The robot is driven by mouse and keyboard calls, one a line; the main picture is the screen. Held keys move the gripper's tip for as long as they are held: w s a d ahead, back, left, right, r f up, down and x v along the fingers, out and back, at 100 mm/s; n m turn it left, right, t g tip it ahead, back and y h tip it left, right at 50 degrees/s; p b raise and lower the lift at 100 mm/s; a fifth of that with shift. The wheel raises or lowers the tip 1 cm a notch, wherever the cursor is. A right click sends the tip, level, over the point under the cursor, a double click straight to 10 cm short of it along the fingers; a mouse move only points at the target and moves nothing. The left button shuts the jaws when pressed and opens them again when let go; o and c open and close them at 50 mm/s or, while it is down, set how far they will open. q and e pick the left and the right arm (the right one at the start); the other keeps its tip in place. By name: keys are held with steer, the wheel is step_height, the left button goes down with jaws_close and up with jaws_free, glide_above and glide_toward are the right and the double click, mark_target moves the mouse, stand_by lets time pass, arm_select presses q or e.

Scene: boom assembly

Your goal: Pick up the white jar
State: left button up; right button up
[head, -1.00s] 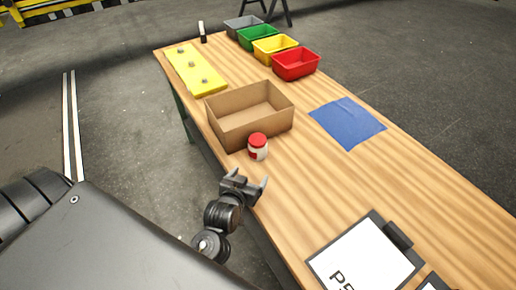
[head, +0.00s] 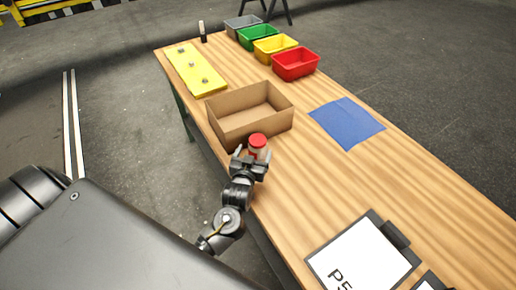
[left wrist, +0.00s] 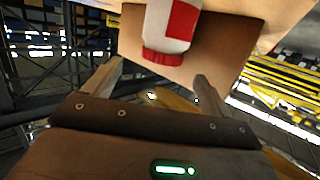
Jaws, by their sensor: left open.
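The white jar (head: 257,145) has a red lid and stands on the wooden table, just in front of the cardboard box. My left gripper (head: 253,155) is open at the jar, and its fingers hide much of the jar's lower part in the head view. In the left wrist view the jar (left wrist: 172,30) shows a white body with a red label and red lid, upside down in the picture. It lies beyond the fingertips of the left gripper (left wrist: 158,75), in line with the gap between them. My right gripper does not show.
The open cardboard box (head: 236,128) stands right behind the jar. A blue cloth (head: 347,122) lies to the right, and a clipboard (head: 362,262) lies near the front. Coloured bins, including a red one (head: 296,65), and a yellow board (head: 195,70) are farther back.

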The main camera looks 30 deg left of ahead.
mark_target(256, 145)
arm_select(q)
steer(key=shift+w+a+r, duration=0.1)
steer(key=shift+w, duration=0.15)
steer(key=p+x, duration=0.2)
steer(key=x, duration=0.2)
steer(key=shift+a+f, duration=0.15)
steer(key=shift+f, duration=0.05)
steer(key=shift+w+f, duration=0.15)
steer(key=shift+w, duration=0.1)
steer(key=shift+c, duration=0.3)
steer(key=shift+c, duration=1.1)
steer(key=c, duration=1)
steer(key=shift+c, duration=0.5)
